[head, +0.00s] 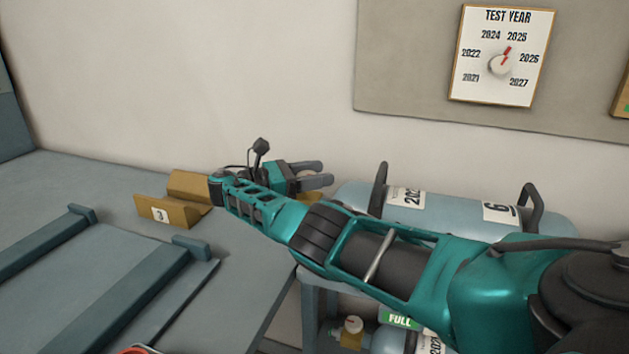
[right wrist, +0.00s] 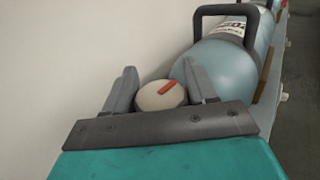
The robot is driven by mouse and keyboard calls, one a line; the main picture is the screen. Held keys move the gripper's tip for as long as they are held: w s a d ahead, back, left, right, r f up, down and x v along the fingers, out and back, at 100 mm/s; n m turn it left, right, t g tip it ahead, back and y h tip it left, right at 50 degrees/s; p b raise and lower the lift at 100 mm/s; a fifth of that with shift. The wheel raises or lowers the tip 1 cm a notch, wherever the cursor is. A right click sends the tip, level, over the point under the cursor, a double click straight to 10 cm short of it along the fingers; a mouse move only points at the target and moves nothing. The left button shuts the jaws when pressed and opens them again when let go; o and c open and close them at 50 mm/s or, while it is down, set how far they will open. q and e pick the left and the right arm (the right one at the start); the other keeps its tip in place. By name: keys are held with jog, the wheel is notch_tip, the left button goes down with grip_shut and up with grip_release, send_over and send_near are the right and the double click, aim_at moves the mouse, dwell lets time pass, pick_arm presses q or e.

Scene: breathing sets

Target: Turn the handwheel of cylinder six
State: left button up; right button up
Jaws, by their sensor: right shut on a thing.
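Cylinder six (head: 455,213) is a pale blue cylinder lying on its side along the wall, with a year label and a "6" label (head: 500,211). Its near end also shows in the right wrist view (right wrist: 225,70). The handwheel (right wrist: 157,98) at that end is a round cream knob with a red mark. My right gripper (head: 325,173) is shut on the handwheel, with one finger on each side of it in the right wrist view (right wrist: 162,80). My arm hides part of the cylinder in the head view. My left gripper is not in view.
A test year board (head: 502,55) with a dial hangs on the wall. Dark handles (head: 379,187) rise from cylinder six. Another cylinder with a green FULL tag (head: 399,320) lies below.

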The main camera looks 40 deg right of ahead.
jog(key=shift+m+b, duration=0.3)
dwell(0.5)
jog(key=o, duration=1)
jog(key=shift+c, duration=0.2)
